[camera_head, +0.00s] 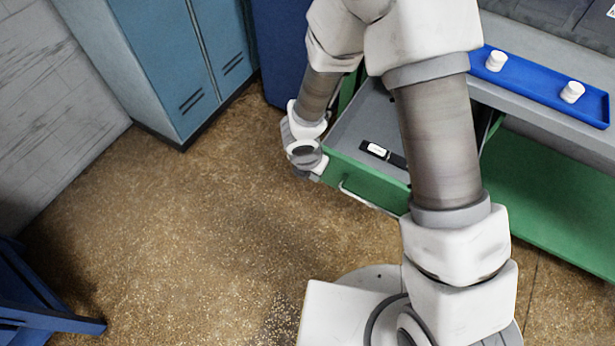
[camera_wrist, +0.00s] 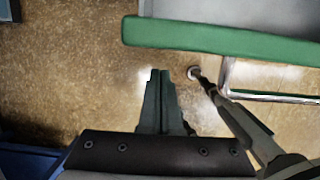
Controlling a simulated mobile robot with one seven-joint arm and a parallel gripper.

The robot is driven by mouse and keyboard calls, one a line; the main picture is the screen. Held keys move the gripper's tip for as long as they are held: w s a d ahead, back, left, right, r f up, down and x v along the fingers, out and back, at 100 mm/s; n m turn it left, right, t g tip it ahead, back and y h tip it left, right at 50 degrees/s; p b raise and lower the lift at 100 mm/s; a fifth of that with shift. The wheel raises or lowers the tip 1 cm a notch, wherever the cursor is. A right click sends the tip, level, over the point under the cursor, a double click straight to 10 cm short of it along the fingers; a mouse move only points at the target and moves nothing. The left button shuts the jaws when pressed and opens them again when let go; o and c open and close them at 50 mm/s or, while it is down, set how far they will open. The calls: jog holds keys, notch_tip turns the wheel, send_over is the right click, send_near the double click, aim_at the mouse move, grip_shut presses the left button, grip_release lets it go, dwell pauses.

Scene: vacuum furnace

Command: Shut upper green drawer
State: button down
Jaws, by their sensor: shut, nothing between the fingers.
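The upper green drawer (camera_head: 367,183) is pulled open below the grey worktop. A small black item with a white label (camera_head: 378,150) lies inside it. In the wrist view the drawer's green front edge (camera_wrist: 215,37) runs across the top, with its metal handle (camera_wrist: 228,78) at the right. My gripper (camera_wrist: 160,72) is shut and empty. It is in front of the drawer front, near its left end, and appears apart from it in the wrist view. In the head view my wrist (camera_head: 303,150) is beside the drawer's left front corner, and the fingers are mostly hidden.
A blue tray (camera_head: 530,82) with white round pieces (camera_head: 496,61) is on the worktop. Blue lockers (camera_head: 175,60) stand at the upper left. Blue furniture (camera_head: 40,310) is at the lower left. The brown floor (camera_head: 190,220) between is clear.

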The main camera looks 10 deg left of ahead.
jog(key=shift+w+d, duration=0.3)
jog(key=shift+w, duration=0.55)
jog(key=shift+w+r, duration=0.1)
